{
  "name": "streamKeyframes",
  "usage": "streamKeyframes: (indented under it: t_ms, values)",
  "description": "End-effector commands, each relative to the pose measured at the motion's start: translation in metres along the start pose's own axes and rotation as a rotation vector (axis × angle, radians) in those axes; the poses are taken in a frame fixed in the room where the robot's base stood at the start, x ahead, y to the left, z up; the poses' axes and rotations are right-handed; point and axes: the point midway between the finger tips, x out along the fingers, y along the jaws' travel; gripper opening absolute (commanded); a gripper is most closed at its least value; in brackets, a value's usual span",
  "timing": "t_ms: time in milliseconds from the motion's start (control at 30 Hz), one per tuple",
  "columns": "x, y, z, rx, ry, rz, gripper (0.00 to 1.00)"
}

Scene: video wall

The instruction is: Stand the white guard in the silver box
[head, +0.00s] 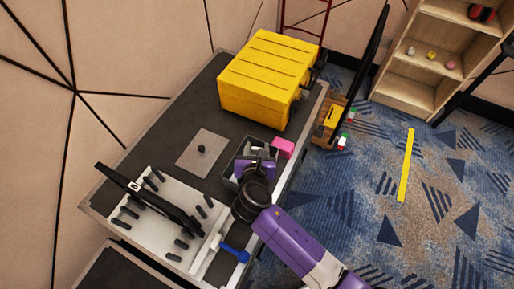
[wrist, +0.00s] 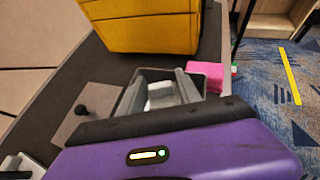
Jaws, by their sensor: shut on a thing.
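The silver box (head: 232,169) is a small open grey box on the dark table top, near its right edge. In the wrist view its far wall (wrist: 156,73) shows beyond my fingers. My gripper (head: 258,168) points down into or just over this box; the wrist view shows its grey fingers (wrist: 161,88) to either side of a white piece. This looks like the white guard (wrist: 161,97), held between the fingers. Its lower end is hidden, so I cannot tell whether it touches the box floor.
A pink block (head: 283,148) stands right beside the box. A large yellow case (head: 262,80) lies behind it. A grey plate with a black knob (head: 201,150) is to the left. A white board with black pegs (head: 150,222) and a blue-handled tool (head: 235,252) are in front.

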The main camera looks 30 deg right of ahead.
Motion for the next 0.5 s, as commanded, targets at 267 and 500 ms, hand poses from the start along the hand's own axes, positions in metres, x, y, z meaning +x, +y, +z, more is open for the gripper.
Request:
streamKeyframes:
  t_ms: [267,500]
  values:
    - [0.0016,0.0003,-0.0028,0.000,0.000,0.001,0.02]
    - [0.0047,0.0006,-0.0087,-0.001,0.000,0.001,0.02]
